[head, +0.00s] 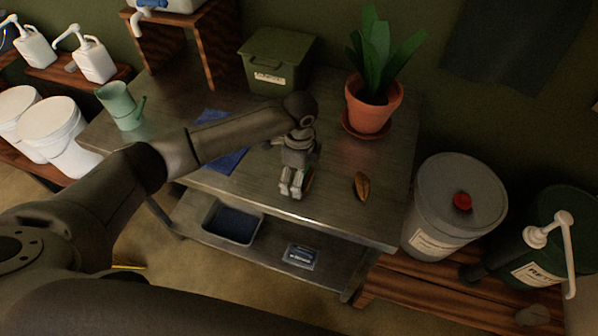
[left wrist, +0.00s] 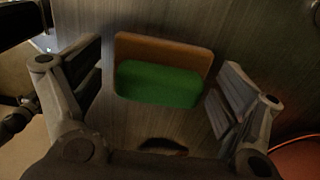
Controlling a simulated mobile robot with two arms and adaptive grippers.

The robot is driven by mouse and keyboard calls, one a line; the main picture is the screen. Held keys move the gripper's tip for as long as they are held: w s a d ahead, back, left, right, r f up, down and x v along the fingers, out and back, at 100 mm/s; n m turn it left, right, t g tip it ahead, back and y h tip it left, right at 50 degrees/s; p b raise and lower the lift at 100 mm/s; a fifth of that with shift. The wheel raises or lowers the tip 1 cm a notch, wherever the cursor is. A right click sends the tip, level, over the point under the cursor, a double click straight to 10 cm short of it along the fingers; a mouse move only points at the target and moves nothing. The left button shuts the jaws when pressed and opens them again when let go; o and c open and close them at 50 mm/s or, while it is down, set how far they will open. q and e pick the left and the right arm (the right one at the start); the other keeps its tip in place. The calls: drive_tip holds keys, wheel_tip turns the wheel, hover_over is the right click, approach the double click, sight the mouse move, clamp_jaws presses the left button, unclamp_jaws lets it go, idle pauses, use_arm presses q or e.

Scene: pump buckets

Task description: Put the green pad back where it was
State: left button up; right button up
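The green pad (left wrist: 158,84) shows in the left wrist view, with an orange-brown layer (left wrist: 165,48) along its far edge. It lies on the metal table between my left fingers, with a gap on either side. In the head view my left gripper covers most of it; only a small sliver (head: 308,179) shows beside the fingers. My left gripper (head: 291,189) points down over the front part of the table. The left wrist view shows its fingers open, with nothing held.
A blue cloth (head: 222,160) lies left of my left gripper, partly under the arm. A brown oval object (head: 361,185) lies right.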

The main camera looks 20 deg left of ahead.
idle(0.3)
use_arm(q)
drive_tip(key=shift+r, duration=0.25)
wheel_tip(320, 180, up, 10)
drive_tip(key=b, duration=0.2)
drive_tip(key=shift+r+b, duration=0.2)
drive_tip(key=shift+b, duration=0.15)
drive_tip(key=shift+r, duration=0.75)
